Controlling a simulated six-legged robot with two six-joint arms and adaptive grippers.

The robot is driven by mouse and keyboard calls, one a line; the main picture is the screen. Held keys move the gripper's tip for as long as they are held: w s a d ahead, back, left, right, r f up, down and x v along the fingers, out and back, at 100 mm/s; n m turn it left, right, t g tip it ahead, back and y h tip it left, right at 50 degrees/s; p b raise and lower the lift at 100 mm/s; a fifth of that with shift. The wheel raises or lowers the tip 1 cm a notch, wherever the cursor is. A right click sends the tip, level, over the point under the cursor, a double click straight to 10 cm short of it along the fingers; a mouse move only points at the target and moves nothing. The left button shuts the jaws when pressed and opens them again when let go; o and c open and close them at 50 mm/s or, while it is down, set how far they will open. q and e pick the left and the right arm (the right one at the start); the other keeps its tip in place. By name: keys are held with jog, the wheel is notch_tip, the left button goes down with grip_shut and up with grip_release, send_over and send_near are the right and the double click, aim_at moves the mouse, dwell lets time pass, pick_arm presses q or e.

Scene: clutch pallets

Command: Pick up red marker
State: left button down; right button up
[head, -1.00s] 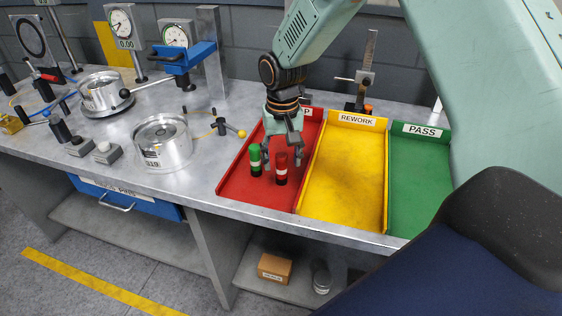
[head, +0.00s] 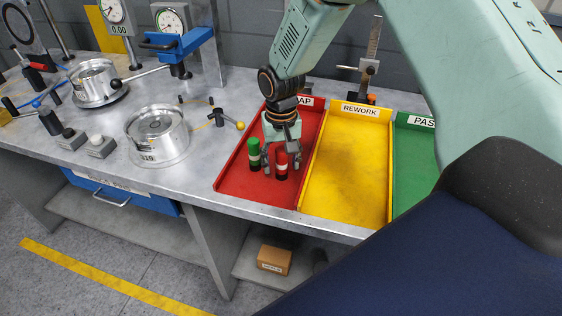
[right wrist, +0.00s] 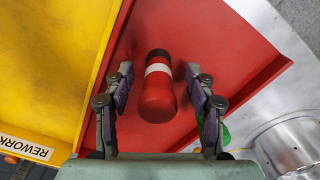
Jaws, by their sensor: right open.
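The red marker (head: 281,164), with a white band, stands upright in the red tray (head: 236,178). It also shows in the right wrist view (right wrist: 158,88), between the two fingers. My right gripper (head: 281,170) is open around the red marker, with a finger on each side. In the right wrist view the right gripper (right wrist: 160,85) shows a gap between each finger and the marker. A green marker (head: 254,155) with a pale band stands just left of the red one, and its edge peeks out behind a finger in the wrist view. My left gripper is not in view.
The yellow REWORK tray (head: 345,170) and a green tray (head: 408,160) lie to the right of the red tray. A metal cylinder (head: 157,137) stands on the bench to the left. A blue clamp (head: 180,45) with a dial gauge stands behind.

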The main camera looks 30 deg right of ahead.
jog(key=shift+f, duration=0.75)
jog(key=shift+d+f, duration=0.1)
jog(key=shift+f, duration=0.35)
jog(key=shift+s+r, duration=0.1)
jog(key=shift+s, duration=0.1)
jog(key=shift+w, duration=0.25)
jog(key=c, duration=0.5)
jog(key=shift+s, duration=0.2)
jog(key=c, duration=0.6)
jog(key=shift+w, duration=0.15)
grip_shut()
